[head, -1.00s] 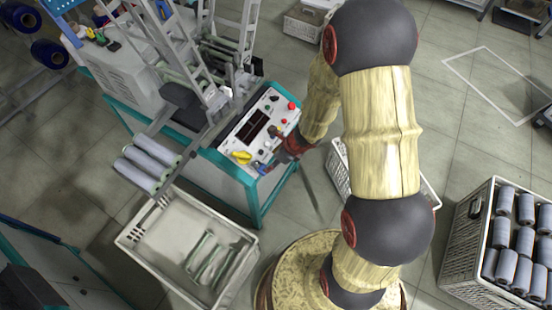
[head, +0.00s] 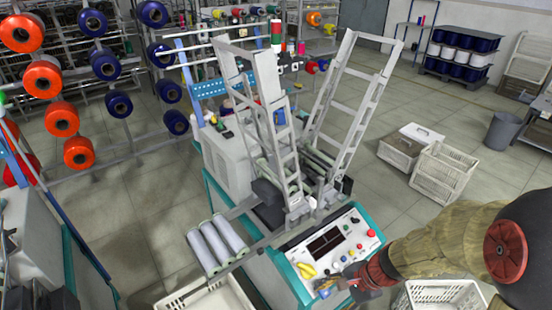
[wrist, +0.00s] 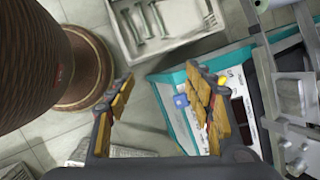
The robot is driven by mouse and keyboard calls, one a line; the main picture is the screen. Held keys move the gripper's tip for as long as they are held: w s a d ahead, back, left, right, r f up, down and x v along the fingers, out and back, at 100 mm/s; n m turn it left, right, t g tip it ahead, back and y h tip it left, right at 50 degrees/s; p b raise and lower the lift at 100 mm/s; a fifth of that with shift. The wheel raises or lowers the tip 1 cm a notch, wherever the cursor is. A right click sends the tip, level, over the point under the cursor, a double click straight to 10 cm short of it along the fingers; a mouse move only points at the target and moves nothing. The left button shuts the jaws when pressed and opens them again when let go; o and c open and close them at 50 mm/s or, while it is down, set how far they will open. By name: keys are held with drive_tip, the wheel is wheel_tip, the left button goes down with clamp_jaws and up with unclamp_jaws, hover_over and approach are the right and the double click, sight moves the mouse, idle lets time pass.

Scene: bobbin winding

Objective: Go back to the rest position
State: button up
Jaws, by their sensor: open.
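My gripper (head: 342,286) is low in the head view, beside the front edge of the winding machine's control panel (head: 330,243). My arm reaches it from the right. The fingers are small and partly lost against the panel there. In the wrist view my gripper (wrist: 157,80) is open, with its two yellow-padded fingers wide apart and nothing between them. The right finger overlaps the panel in that view; I cannot tell whether it touches.
Grey bobbins (head: 218,244) lie on the machine's chute. Below is a pale crate (head: 205,298); in the wrist view the crate (wrist: 170,42) holds empty tubes. Another white crate (head: 447,293) stands under my arm.

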drive_tip(key=s+d+r+n+t+h, duration=0.1)
drive_tip(key=s+r+n, duration=0.2)
drive_tip(key=r, duration=0.5)
drive_tip(key=s+d+r+n+t+h, duration=0.1)
drive_tip(key=s+r+n+h, duration=0.1)
drive_tip(key=r+n, duration=0.4)
drive_tip(key=s+d+r+n+t+h, duration=0.1)
drive_tip(key=s+r+n, duration=0.4)
drive_tip(key=r, duration=0.6)
drive_tip(key=shift+d+r+t+h, duration=0.2)
drive_tip(key=shift+d+t+h, duration=0.1)
drive_tip(key=shift+t+h, duration=0.3)
drive_tip(key=shift+s, duration=0.1)
drive_tip(key=shift+c, duration=1.2)
